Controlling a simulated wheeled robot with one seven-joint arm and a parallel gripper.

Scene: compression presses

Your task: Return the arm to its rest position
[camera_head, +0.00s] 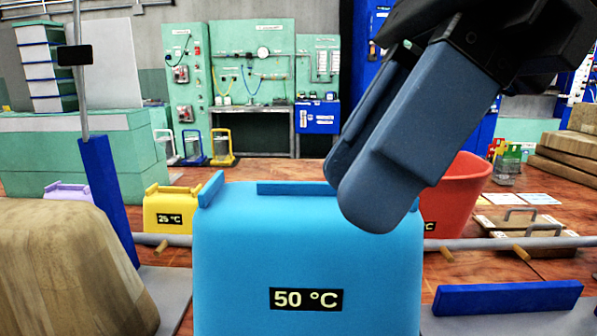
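My gripper (354,190) comes in from the upper right, its dark blue-grey fingers pointing down and left. The two fingers overlap in this view, so the gap between them is hidden. No held object shows at the fingertips. In the picture the fingertips cover the upper right corner of a bright blue container (300,245) labelled 50 °C. I cannot tell whether they touch it.
A yellow 25 °C container (171,212) stands at left and a red container (458,195) behind my gripper. A blue upright with a metal post (108,200) and a beige rounded block (65,265) are at left. A grey horizontal bar (510,243) crosses at right.

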